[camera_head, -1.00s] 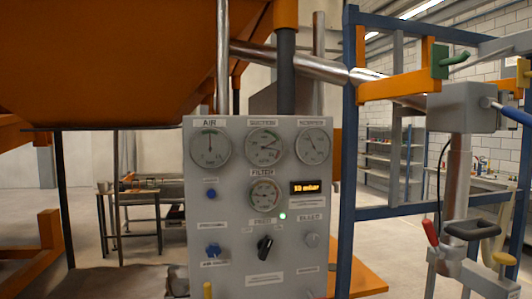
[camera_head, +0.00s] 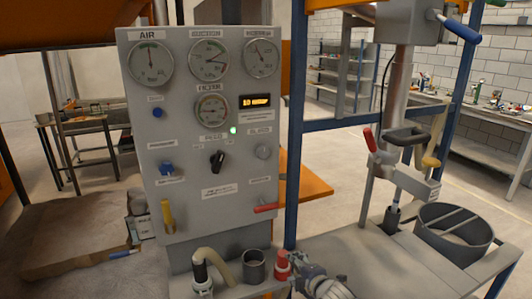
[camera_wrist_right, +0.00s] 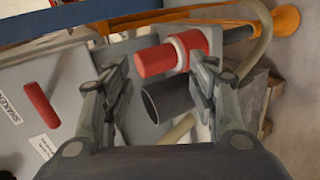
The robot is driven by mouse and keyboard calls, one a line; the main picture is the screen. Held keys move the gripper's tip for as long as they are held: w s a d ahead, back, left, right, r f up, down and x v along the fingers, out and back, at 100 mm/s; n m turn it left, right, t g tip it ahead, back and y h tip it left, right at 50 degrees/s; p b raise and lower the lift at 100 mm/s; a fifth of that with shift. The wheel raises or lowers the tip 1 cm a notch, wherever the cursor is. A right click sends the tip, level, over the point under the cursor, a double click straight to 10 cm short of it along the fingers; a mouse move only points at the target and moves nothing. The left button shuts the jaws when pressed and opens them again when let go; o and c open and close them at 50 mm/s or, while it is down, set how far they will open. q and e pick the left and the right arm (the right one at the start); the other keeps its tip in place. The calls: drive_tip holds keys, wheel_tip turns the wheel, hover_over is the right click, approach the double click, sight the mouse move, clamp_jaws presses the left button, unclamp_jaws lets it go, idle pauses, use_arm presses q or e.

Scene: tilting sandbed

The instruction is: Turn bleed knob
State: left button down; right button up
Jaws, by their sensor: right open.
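The grey control panel (camera_head: 205,215) stands upright left of centre in the head view. The bleed knob (camera_head: 263,152) is a small round grey knob at its right side, below a label that seems to read BLEED. My right gripper (camera_head: 308,272) is low in the head view, below and right of the knob and apart from it. In the right wrist view its fingers (camera_wrist_right: 159,92) are spread, with nothing gripped. Beyond them show a red cylinder (camera_wrist_right: 154,60) with a white ring and a dark cup (camera_wrist_right: 166,98). The knob is not discernible there. My left gripper is out of view.
A black selector (camera_head: 217,161), blue knobs (camera_head: 166,169), a yellow handle (camera_head: 168,216) and a red lever (camera_head: 265,208) are on the panel. The dark cup (camera_head: 254,266), red cylinder (camera_head: 282,264) and a beige hose (camera_head: 222,266) stand below. A blue post (camera_head: 295,130) rises right of the panel.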

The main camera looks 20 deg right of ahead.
drive_tip(key=w+r+n+t+y, duration=0.1)
drive_tip(key=w+r+n+t, duration=0.15)
drive_tip(key=r, duration=0.65)
drive_tip(key=w+r+n+t, duration=0.1)
drive_tip(key=w+r+n, duration=0.2)
drive_tip(key=r, duration=0.7)
drive_tip(key=n+t+y+p, duration=0.1)
drive_tip(key=n+t+y, duration=0.1)
drive_tip(key=n, duration=0.4)
approach(265, 153)
drive_tip(key=w+p, duration=0.1)
drive_tip(key=w, duration=0.2)
drive_tip(key=w+a+p, duration=0.1)
drive_tip(key=w, duration=0.2)
drive_tip(key=w+p, duration=0.1)
drive_tip(key=w, duration=0.2)
drive_tip(key=shift+a+p, duration=0.3)
drive_tip(key=shift+a, duration=0.05)
drive_tip(key=c, duration=1.1)
